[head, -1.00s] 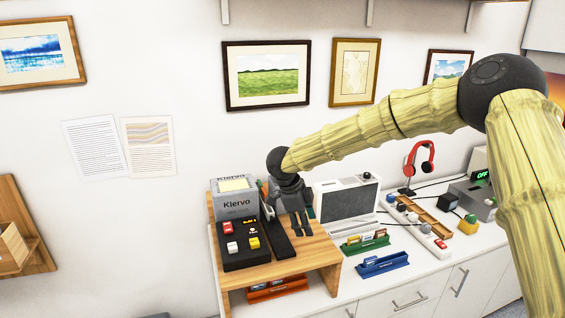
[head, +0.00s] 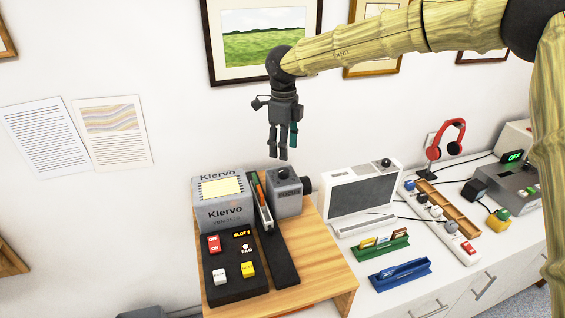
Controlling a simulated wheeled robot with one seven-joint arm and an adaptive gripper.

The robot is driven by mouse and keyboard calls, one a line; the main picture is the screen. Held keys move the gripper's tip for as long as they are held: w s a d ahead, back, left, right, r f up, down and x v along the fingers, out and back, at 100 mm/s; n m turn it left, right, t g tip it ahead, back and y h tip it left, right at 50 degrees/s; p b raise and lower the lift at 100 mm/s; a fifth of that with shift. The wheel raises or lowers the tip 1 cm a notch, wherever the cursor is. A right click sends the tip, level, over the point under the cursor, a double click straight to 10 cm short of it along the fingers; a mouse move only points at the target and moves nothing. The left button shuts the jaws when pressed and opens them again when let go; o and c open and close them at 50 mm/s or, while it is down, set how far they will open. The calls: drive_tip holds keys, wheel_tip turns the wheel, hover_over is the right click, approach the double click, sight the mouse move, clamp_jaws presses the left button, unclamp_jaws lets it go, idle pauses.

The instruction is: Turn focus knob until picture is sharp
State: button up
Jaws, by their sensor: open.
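My gripper (head: 279,154) points down, open and empty, in the air above a small grey box (head: 286,199) on the wooden stand. The box has a dark round part on its top (head: 284,174) and a black cylinder on its right side (head: 307,185). I cannot tell which of these is the focus knob. A white unit (head: 361,199) with a dark grey front panel stands to the right, with a black knob (head: 385,162) on its top. No projected picture can be made out on the panel.
The wooden stand (head: 325,268) also holds a grey Klervo box (head: 222,205), a black button panel (head: 235,262) and a narrow tray (head: 263,203). Green (head: 380,245) and blue (head: 400,274) card holders, a switch strip (head: 440,222) and red headphones (head: 445,140) are to the right.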

sight(283, 169)
drive_tip(key=s+f, duration=0.1)
drive_tip(key=s+f+p, duration=0.1)
drive_tip(key=f, duration=0.1)
drive_tip(key=w+f, duration=0.2)
drive_tip(key=f, duration=0.1)
drive_tip(key=f+p, duration=0.1)
drive_tip(key=shift+w+a+f, duration=0.1)
drive_tip(key=shift+w+f, duration=0.15)
drive_tip(key=shift+w, duration=0.15)
drive_tip(key=shift+f, duration=0.15)
drive_tip(key=shift+s+r, duration=0.35)
drive_tip(key=shift+s, duration=0.55)
drive_tip(key=shift+w+f, duration=0.5)
drive_tip(key=shift+w, duration=0.1)
drive_tip(key=c, duration=0.6)
drive_tip(key=shift+s+r, duration=0.1)
drive_tip(key=shift+r, duration=0.15)
drive_tip(key=c, duration=0.4)
